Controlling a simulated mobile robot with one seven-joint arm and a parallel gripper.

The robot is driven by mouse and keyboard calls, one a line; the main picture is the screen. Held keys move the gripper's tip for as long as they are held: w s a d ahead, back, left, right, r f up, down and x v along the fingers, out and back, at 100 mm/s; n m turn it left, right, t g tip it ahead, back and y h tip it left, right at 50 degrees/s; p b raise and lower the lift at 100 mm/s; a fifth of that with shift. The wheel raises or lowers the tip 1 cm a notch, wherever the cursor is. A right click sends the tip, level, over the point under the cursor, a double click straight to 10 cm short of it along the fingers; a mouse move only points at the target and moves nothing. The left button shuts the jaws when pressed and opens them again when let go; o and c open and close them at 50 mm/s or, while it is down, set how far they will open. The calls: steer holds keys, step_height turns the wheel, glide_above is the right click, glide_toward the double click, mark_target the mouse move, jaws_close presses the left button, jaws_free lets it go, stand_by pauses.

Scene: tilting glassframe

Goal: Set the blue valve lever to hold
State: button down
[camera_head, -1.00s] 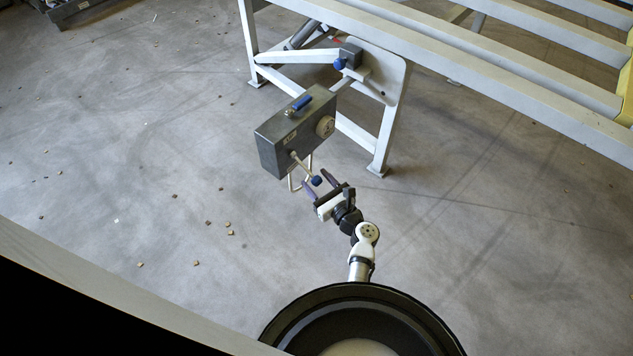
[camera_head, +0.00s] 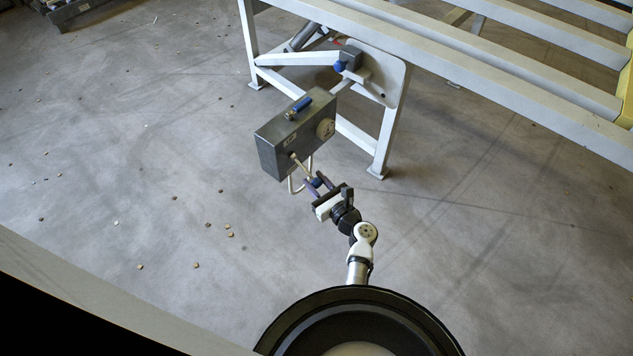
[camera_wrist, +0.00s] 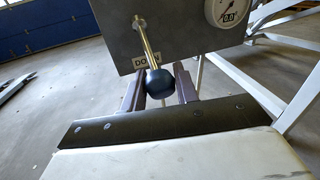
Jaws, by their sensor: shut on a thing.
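A grey box (camera_head: 278,158) hangs off the white frame and carries the controls. My gripper (camera_head: 318,181) is shut on the knob, one purple-grey finger on each side. A blue-handled lever (camera_head: 299,107) lies along the box's top, apart from my gripper. No "hold" mark is legible.
A round dial gauge (camera_wrist: 228,10) sits on the box, right of the rod. The white frame's leg (camera_head: 388,125) rises to the right. Open floor lies left, with small scattered chips.

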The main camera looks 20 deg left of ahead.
steer(key=shift+r, duration=0.2)
steer(key=r+p, duration=0.1)
steer(key=p, duration=0.1)
steer(key=h+p, duration=0.1)
steer(key=p, duration=0.2)
steer(key=shift+s+d+r+g+p, duration=0.1)
steer(key=shift+d+r+g+p, duration=0.2)
steer(key=shift+r+g+p, duration=0.1)
steer(key=p, duration=0.2)
steer(key=r+h+p, duration=0.1)
steer(key=p, duration=0.2)
steer(key=shift+d+r+n+g+h, duration=0.1)
steer(key=shift+d+n+g+h, duration=0.2)
steer(key=shift+g, duration=0.1)
steer(key=shift+s+d+r+p, duration=0.1)
steer(key=shift+r+p, duration=0.5)
steer(key=shift+p, duration=0.55)
steer(key=shift+r+p, duration=0.4)
steer(key=shift+r, duration=0.15)
steer(key=c, duration=1.1)
jaws_free()
